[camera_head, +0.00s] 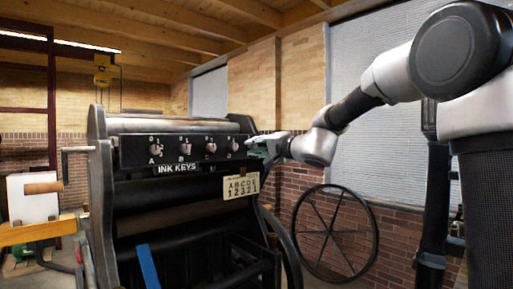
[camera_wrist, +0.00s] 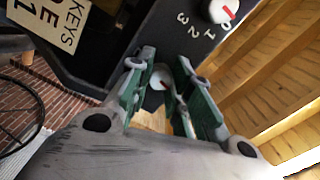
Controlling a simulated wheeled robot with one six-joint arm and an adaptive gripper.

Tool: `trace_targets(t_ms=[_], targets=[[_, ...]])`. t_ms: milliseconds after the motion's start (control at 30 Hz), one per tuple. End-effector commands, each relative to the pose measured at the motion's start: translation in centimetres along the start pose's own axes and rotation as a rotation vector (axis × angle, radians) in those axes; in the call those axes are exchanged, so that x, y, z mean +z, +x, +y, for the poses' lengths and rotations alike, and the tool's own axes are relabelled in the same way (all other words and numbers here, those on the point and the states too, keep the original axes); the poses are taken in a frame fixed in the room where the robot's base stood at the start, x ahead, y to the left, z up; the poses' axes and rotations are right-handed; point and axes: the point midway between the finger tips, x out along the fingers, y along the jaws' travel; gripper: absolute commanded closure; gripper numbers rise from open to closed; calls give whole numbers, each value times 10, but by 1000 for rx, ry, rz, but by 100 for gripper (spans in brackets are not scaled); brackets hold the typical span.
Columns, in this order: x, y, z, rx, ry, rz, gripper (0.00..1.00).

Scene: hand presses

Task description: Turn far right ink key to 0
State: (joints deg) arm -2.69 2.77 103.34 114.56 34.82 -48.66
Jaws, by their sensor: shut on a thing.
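The far right ink key (camera_wrist: 157,82) is a round white knob between my fingers in the wrist view. A small red mark shows on it, but I cannot read which number it points to. In the head view it is hidden behind my gripper. My gripper (camera_head: 256,146) is at the right end of the black key panel (camera_head: 170,149), right of key D (camera_head: 234,146). The wrist view shows its green-padded fingers (camera_wrist: 166,72) shut on the far right key, one on each side.
Keys A (camera_head: 155,150), B (camera_head: 185,148) and C (camera_head: 210,148) sit further left. In the wrist view, a neighbouring key (camera_wrist: 220,12) has a red mark and printed numbers. A sign (camera_head: 241,187) hangs below the panel. A large spoked wheel (camera_head: 335,232) stands right of the press.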

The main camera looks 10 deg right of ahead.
Motion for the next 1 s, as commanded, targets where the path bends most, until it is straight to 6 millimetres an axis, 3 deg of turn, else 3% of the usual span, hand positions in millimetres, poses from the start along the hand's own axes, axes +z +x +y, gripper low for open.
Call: trace_targets(t_ms=[400,933,967,1000], targets=[[0,0,1,3,-177,0,100],[-1,0,1,3,-198,1,100],[-1,0,1,3,-198,2,76],[-1,0,1,3,-198,1,69]])
